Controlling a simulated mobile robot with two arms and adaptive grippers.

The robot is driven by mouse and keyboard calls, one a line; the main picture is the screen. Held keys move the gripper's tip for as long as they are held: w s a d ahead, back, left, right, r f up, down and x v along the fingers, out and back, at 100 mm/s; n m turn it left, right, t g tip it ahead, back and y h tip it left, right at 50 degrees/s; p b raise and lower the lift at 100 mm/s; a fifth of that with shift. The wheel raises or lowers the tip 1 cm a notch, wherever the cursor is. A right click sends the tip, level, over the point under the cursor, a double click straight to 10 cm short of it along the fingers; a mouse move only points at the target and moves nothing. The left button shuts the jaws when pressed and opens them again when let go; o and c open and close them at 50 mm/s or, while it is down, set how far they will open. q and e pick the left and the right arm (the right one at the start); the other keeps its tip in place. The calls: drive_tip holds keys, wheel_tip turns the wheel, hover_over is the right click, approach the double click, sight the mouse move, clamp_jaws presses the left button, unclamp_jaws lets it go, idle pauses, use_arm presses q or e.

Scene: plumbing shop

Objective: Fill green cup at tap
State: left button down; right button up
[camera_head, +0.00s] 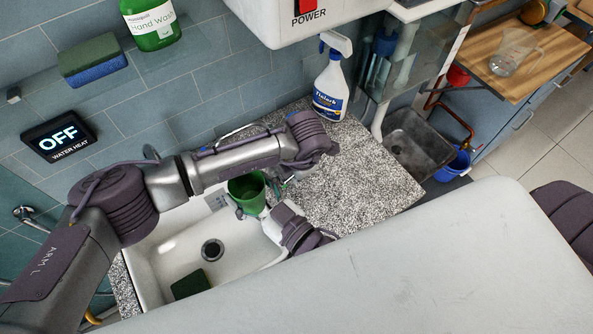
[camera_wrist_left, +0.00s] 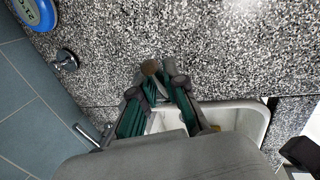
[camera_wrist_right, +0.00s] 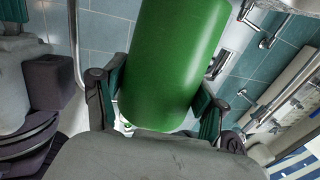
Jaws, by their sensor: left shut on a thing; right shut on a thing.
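The green cup (camera_head: 247,194) shows below my left forearm in the head view, near the right end of the white sink, mouth upward. I cannot tell whether it holds water. My right gripper (camera_head: 258,212) is shut on the cup's side. The cup fills the middle of the right wrist view (camera_wrist_right: 172,65), between my right gripper's fingers (camera_wrist_right: 155,110). My left gripper (camera_wrist_left: 161,72) is shut, above the counter's edge by the sink, on something small that its fingers mostly hide. Its arm covers much of the tap area in the head view; I cannot make out the spout.
The white sink (camera_head: 172,250) holds a green sponge (camera_head: 190,283) and a drain (camera_head: 212,250). The speckled counter (camera_head: 360,175) is mostly clear, with a spray bottle (camera_head: 331,85) at its back. A water heat display (camera_head: 59,137) on the wall reads OFF.

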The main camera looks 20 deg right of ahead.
use_arm(q)
drive_tip(key=shift+a+r+h, duration=0.1)
drive_tip(key=shift+r+h, duration=0.05)
drive_tip(key=shift+h, duration=0.25)
drive_tip(key=c, duration=1.2)
unclamp_jaws()
drive_tip(key=shift+r, duration=0.1)
drive_tip(key=v, duration=1.1)
drive_tip(key=shift+s+r, duration=0.15)
drive_tip(key=shift+r, duration=0.25)
